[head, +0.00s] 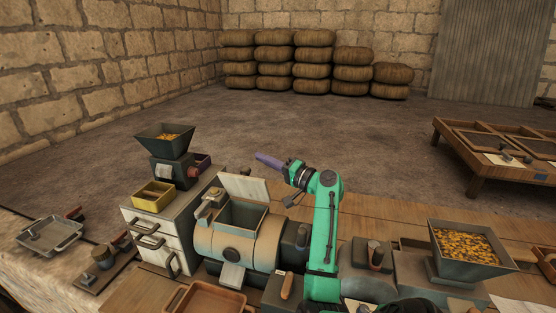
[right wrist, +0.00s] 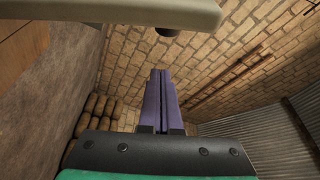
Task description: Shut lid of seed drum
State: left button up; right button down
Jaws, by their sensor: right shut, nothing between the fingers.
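The seed drum (head: 240,245) is a tan and grey cylinder on the bench, with a square opening on top. Its pale flat lid (head: 245,187) stands raised at the far side of the opening, so the drum is open. My right gripper (head: 262,157) is shut and empty, beyond and above the lid, with its purple fingers pointing left. In the right wrist view the fingers (right wrist: 160,90) are together with nothing between them. A pale edge (right wrist: 120,12) crosses the top of that view; I cannot tell whether it is the lid. My left gripper is not in view.
Another grain hopper (head: 466,250) stands at the right. A wooden tray (head: 208,299) lies in front. The floor behind the bench is clear up to the stacked sacks (head: 315,70).

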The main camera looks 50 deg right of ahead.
aim_at(247, 183)
jog(key=a+p, duration=0.1)
jog(key=a+f+p, duration=0.1)
jog(key=a, duration=0.1)
jog(key=shift+s+a+f, duration=0.15)
jog(key=shift+a+f, duration=0.05)
jog(key=shift+a, duration=0.1)
jog(key=shift+f, duration=0.1)
